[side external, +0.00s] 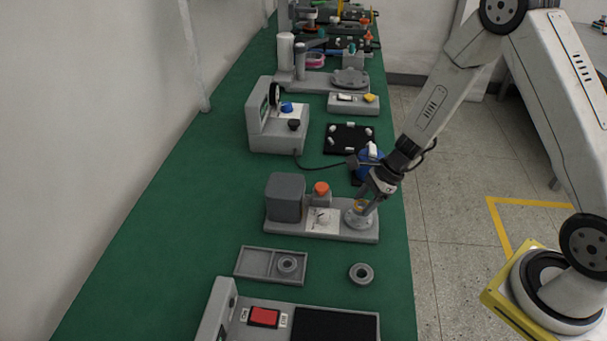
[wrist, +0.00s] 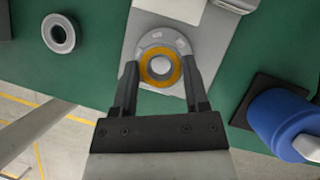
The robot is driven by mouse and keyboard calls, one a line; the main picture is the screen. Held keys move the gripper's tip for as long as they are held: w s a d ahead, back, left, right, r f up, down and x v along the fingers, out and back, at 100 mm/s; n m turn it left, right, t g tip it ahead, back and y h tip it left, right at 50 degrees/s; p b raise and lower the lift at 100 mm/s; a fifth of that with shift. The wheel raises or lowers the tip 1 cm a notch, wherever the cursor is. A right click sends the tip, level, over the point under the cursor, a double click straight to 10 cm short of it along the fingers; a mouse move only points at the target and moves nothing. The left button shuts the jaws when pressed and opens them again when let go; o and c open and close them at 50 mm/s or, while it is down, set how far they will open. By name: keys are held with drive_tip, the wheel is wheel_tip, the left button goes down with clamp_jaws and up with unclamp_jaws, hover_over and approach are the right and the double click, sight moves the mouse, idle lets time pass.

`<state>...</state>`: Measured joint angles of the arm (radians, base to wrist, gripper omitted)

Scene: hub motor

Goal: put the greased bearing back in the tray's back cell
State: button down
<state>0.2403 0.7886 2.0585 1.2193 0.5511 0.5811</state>
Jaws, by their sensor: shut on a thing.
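The greased bearing (wrist: 146,72), a ring with an orange-yellow face, sits at the round post of the grey greasing station (side external: 334,228). My gripper (wrist: 160,75) has its two fingers on either side of the ring and is shut on it. In the side view my gripper (side external: 364,205) points down at the right end of the station, and its fingers partly hide the bearing. The grey tray (side external: 240,264) lies on the bench in front of the station. Its left cell is empty, and a grey bearing (side external: 287,264) lies in its right cell.
A loose grey bearing (side external: 361,273) lies on the green bench right of the tray. A box with a red switch (side external: 264,317) stands in front. A grey block (side external: 286,197) rises on the station, and a blue bottle (wrist: 280,118) stands beside it.

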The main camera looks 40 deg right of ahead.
drive_tip(key=shift+r, duration=0.3)
wheel_tip(320, 180, up, 11)
drive_tip(key=w+a, duration=0.3)
drive_tip(key=a, duration=1)
drive_tip(key=w+a, duration=0.3)
drive_tip(key=a, duration=1)
drive_tip(key=f, duration=0.6)
drive_tip(key=a+f, duration=0.1)
drive_tip(key=f, duration=0.3)
drive_tip(key=shift+f, duration=0.5)
drive_tip(key=shift+f, duration=0.15)
drive_tip(key=shift+f, duration=1.3)
drive_tip(key=shift+f, duration=0.25)
